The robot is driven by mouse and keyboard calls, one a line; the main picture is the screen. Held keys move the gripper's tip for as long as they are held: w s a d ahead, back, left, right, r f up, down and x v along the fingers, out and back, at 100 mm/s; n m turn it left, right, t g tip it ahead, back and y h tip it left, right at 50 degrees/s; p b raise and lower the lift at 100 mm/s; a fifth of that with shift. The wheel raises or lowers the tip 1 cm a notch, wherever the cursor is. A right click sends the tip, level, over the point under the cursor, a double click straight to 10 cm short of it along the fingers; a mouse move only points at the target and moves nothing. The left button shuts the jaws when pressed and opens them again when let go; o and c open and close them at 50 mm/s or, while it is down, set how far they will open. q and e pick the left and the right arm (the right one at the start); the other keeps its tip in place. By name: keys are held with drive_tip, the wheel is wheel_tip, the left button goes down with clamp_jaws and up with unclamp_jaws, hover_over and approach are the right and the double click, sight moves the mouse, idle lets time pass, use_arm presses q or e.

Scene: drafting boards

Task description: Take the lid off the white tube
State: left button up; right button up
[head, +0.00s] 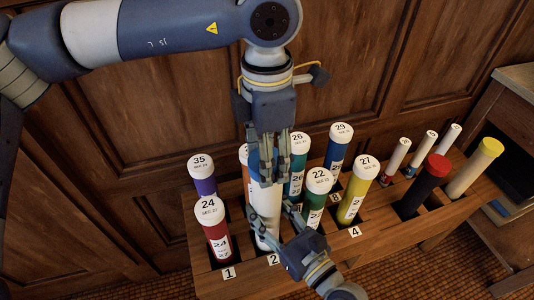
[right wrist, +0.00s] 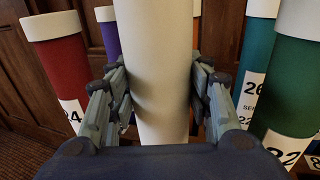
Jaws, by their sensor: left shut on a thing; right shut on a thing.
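The white tube (head: 266,205) stands upright in the rack, near the label 2. My left gripper (head: 267,178) points down from above and is shut on the tube's lid; its fingers hide most of the lid, so I cannot tell whether lid and tube are apart. My right gripper (head: 270,222) comes from the lower right and is shut on the tube's body below the left fingers. In the right wrist view the white tube (right wrist: 158,75) passes between the two right fingers, with its top out of view.
A wooden rack (head: 210,285) holds several capped tubes close around: a red tube (head: 217,238), a purple tube (head: 205,186), a green tube (head: 315,210) and a yellow tube (head: 352,200). A dark tube with a red cap (head: 438,165) stands farther right. Wood panelling rises behind.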

use_arm(q)
drive_tip(key=shift+r, duration=2)
use_arm(e)
drive_tip(key=o, duration=1.6)
